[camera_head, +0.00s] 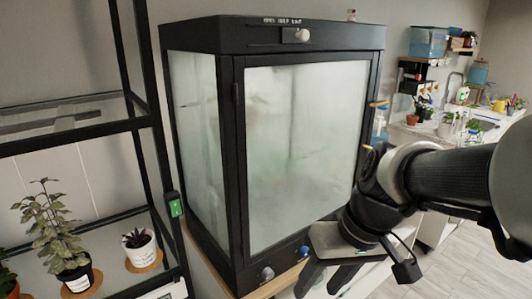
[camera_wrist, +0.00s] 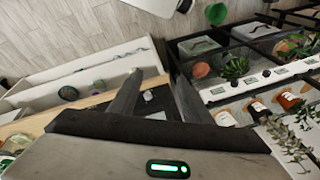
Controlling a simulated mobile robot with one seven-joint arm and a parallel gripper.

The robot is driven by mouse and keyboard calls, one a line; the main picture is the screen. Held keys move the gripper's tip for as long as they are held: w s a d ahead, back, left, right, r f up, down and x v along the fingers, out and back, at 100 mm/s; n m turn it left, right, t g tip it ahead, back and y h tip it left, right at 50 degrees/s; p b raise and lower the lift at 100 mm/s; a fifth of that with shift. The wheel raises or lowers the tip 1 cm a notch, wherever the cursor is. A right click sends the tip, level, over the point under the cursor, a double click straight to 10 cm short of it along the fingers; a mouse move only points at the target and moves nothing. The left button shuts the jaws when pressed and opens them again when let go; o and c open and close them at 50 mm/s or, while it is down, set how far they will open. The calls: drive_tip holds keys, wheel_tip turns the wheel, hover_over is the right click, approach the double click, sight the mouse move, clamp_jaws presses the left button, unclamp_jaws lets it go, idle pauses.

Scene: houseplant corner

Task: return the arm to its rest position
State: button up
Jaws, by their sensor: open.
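My arm reaches in from the right of the head view, in front of the right side of a black-framed cabinet (camera_head: 300,150) with fogged glass. My gripper (camera_head: 322,284) hangs at its end, pointing down, low in front of the cabinet. Its two dark fingers are apart. In the wrist view my gripper (camera_wrist: 155,80) is also open, and I see nothing held between the fingers. How far the fingers are from the cabinet's front is hard to tell.
A black shelf rack (camera_head: 150,130) stands at the left, with a leafy potted plant (camera_head: 62,240) and a small potted plant (camera_head: 139,248) on it. A counter with a sink and pots (camera_head: 440,125) is at the back right. Bare floor (camera_head: 480,275) shows at the lower right.

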drive_tip(key=s+d+r+m+t+h+p, duration=0.1)
drive_tip(key=s+d+r+t+p, duration=0.1)
drive_tip(key=r+p, duration=0.4)
drive_tip(key=s+d+r+m+t+h+p, duration=0.1)
drive_tip(key=r+p, duration=0.5)
drive_tip(key=r, duration=0.6)
drive_tip(key=shift+s+d+r+m+t+h+p, duration=0.3)
drive_tip(key=shift+s+d+r+t+h+p, duration=0.15)
drive_tip(key=shift+s+d, duration=0.4)
drive_tip(key=shift+w+d+f, duration=0.1)
drive_tip(key=shift+w, duration=0.05)
